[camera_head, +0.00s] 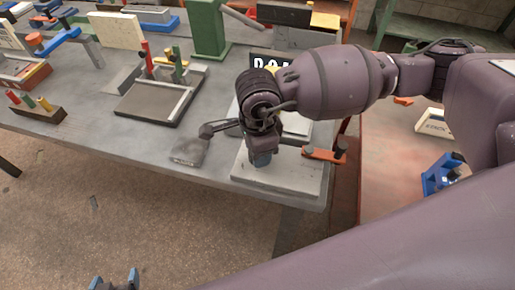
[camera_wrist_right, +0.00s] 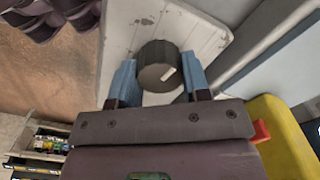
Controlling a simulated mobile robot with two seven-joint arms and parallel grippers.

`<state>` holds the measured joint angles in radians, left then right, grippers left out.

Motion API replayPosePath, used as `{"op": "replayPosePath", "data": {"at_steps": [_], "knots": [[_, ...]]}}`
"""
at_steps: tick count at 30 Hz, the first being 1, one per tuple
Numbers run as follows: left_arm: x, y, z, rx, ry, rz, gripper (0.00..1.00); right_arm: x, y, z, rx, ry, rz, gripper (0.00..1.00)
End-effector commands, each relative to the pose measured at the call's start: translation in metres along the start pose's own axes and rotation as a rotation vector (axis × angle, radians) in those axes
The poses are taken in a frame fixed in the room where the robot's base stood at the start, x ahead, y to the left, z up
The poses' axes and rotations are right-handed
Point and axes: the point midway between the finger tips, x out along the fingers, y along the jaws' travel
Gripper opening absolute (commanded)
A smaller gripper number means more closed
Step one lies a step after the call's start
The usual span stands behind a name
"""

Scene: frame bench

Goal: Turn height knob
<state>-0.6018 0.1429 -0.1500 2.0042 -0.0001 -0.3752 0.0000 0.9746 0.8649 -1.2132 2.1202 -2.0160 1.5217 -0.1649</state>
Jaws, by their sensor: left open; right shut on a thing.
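The dark round knob (camera_wrist_right: 158,62) has a white mark on its face and stands on a scuffed white plate (camera_wrist_right: 200,35). In the right wrist view my right gripper (camera_wrist_right: 159,78) has its blue fingers on either side of the knob and is shut on it. In the head view my right gripper (camera_head: 261,160) points down at the white plate (camera_head: 300,182) at the bench's front right corner, and hides the knob. My left gripper (camera_head: 115,281) shows only its blue fingertips at the bottom edge, apart and empty, well away from the bench.
A flat grey lever piece (camera_head: 190,150) lies left of my right gripper. An orange bar (camera_head: 322,155) is close on its right.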

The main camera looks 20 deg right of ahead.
Motion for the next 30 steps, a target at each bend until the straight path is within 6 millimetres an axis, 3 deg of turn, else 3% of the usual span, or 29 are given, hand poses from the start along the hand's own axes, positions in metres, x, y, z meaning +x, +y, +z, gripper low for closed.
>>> {"op": "replayPosePath", "data": {"at_steps": [13, 14, 18, 30], "knots": [[0.005, 0.001, -0.006, 0.002, 0.013, 0.003, 0.8, 0.001, 0.001, 0.0, -0.008, 0.0, 0.002, 0.2], [0.005, 0.001, -0.006, 0.002, 0.012, 0.002, 0.8, 0.001, 0.001, 0.0, -0.008, 0.0, 0.002, 0.48], [0.004, 0.0, -0.002, 0.002, 0.006, 0.002, 0.8, 0.001, 0.001, 0.0, -0.007, 0.0, 0.002, 0.69], [-0.001, 0.0, 0.004, 0.0, -0.007, -0.001, 0.8, -0.009, 0.0, 0.0, -0.006, -0.001, -0.002, 0.69]]}}
